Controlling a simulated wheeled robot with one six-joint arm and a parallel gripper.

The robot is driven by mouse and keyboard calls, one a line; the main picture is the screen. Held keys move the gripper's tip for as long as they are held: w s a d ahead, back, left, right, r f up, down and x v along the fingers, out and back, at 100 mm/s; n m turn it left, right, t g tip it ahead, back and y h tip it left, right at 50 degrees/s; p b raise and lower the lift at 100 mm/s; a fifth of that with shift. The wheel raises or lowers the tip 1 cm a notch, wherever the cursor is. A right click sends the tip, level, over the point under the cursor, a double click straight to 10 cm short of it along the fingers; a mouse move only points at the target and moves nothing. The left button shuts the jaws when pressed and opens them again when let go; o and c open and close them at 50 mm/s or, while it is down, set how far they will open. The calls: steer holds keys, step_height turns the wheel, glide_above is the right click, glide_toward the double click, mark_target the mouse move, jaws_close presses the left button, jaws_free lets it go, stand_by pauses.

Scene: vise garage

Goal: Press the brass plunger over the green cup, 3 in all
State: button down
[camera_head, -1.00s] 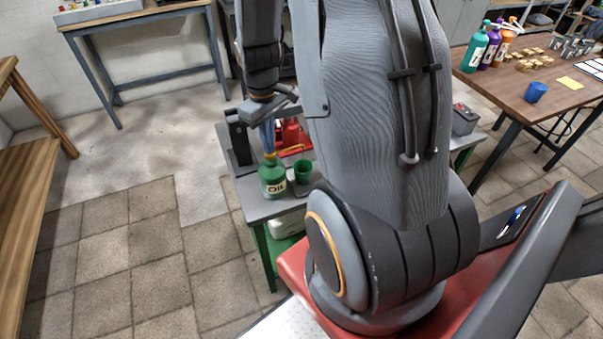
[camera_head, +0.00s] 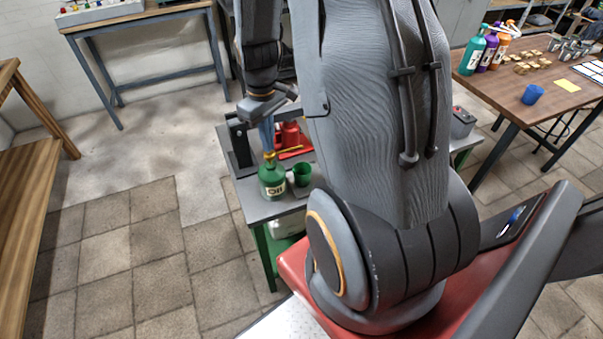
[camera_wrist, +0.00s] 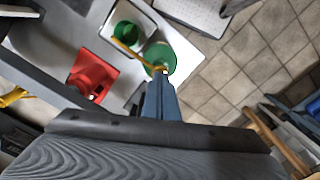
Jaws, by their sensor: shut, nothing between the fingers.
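The green oil bottle (camera_head: 272,182) with an "OIL" label stands upright on the small grey bench. The green cup (camera_head: 302,173) stands to its right on a light tray. My gripper (camera_head: 268,150) is shut, points down, and its tips are at the bottle's top. In the wrist view the shut fingers of my gripper (camera_wrist: 162,72) lie over the bottle (camera_wrist: 163,56), with the yellowish brass plunger (camera_wrist: 133,54) and its spout reaching toward the cup (camera_wrist: 128,36). I cannot tell whether the tips touch the plunger. The inside of the cup is not clear.
A red object (camera_wrist: 92,77) lies on the bench (camera_head: 247,207) behind the bottle and cup. A dark upright part (camera_head: 238,141) stands at the bench's left. A brown table (camera_head: 560,92) at right holds bottles and a blue cup (camera_head: 532,94). Floor at left is clear.

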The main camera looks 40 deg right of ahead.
steer(key=shift+f, duration=0.2)
stand_by(0.6)
steer(key=shift+f+b, duration=0.65)
steer(key=shift+f, duration=0.45)
steer(key=shift+r, duration=0.1)
steer(key=shift+r+p, duration=1.05)
steer(key=shift+r, duration=0.15)
steer(key=shift+f, duration=0.25)
